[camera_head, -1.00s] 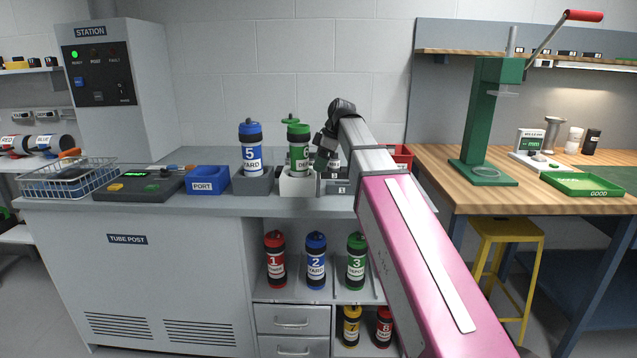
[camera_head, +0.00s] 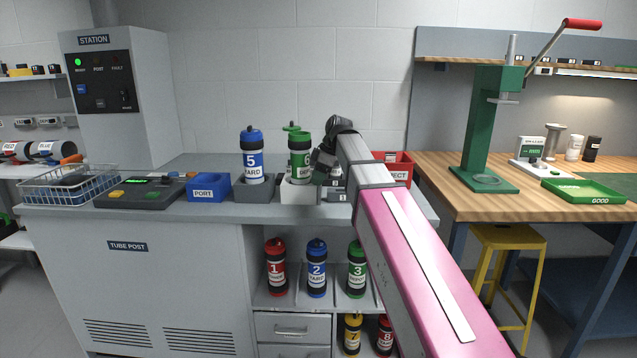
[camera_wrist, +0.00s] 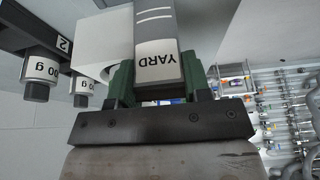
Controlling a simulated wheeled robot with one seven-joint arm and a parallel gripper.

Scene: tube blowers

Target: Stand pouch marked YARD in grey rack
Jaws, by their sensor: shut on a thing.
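My gripper (camera_wrist: 160,90) is shut on a grey and white piece with a white label reading YARD (camera_wrist: 158,66), upside down in the wrist view. In the head view my gripper (camera_head: 322,165) is at the back of the counter, just right of the green canister; what it holds is hidden or too small to make out there. A dark grey rack block (camera_head: 254,190) stands on the counter to its left. A blue-capped canister marked 5 YARD (camera_head: 252,158) stands upright in that block.
A white block (camera_head: 299,194) holds a green canister (camera_head: 299,152) between my gripper and the grey block. A blue PORT bin (camera_head: 208,188) is left of the grey block, a red bin (camera_head: 399,168) behind my arm. Weights (camera_wrist: 38,72) show at left in the wrist view.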

